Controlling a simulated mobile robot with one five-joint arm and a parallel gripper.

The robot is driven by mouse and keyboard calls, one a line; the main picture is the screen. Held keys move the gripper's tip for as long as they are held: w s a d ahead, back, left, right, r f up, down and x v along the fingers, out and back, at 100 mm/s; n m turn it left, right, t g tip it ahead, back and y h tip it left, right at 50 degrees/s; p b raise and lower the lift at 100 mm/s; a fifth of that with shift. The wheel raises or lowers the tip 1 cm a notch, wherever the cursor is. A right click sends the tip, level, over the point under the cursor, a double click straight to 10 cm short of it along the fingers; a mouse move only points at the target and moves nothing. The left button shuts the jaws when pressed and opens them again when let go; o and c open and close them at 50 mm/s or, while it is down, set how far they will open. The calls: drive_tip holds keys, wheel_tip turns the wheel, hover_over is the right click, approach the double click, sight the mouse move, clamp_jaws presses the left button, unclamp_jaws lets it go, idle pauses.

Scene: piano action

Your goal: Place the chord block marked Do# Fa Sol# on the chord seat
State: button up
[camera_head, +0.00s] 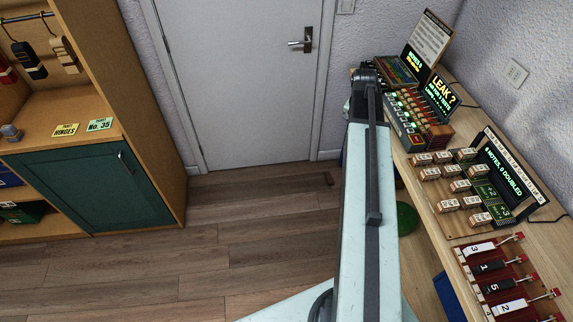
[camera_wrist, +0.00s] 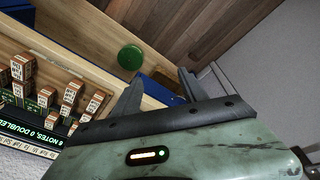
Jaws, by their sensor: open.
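Several small wooden blocks with printed labels (camera_head: 447,203) stand on a wooden board on the right-hand bench. They also show at the left of the wrist view (camera_wrist: 70,92). The labels are too small to read, so I cannot tell which block is marked Do# Fa Sol#. I cannot tell which part is the chord seat. My gripper (camera_wrist: 157,85) is open and empty, with its fingers apart from the blocks.
Red stations with numbered levers (camera_head: 497,285) stand at the near bench end. Another station with a "Leak?" sign (camera_head: 441,95) stands farther back. A green round object (camera_head: 407,217) is below the bench edge.

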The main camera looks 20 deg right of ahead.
drive_tip(key=s+a+n+y, duration=0.1)
drive_tip(key=a+n, duration=0.9)
drive_tip(key=a, duration=2.9)
drive_tip(key=shift+s+f+n+g+y, duration=0.15)
drive_tip(key=shift+f+n+g+y, duration=0.2)
drive_tip(key=shift+y, duration=0.25)
drive_tip(key=shift+d+r, duration=0.1)
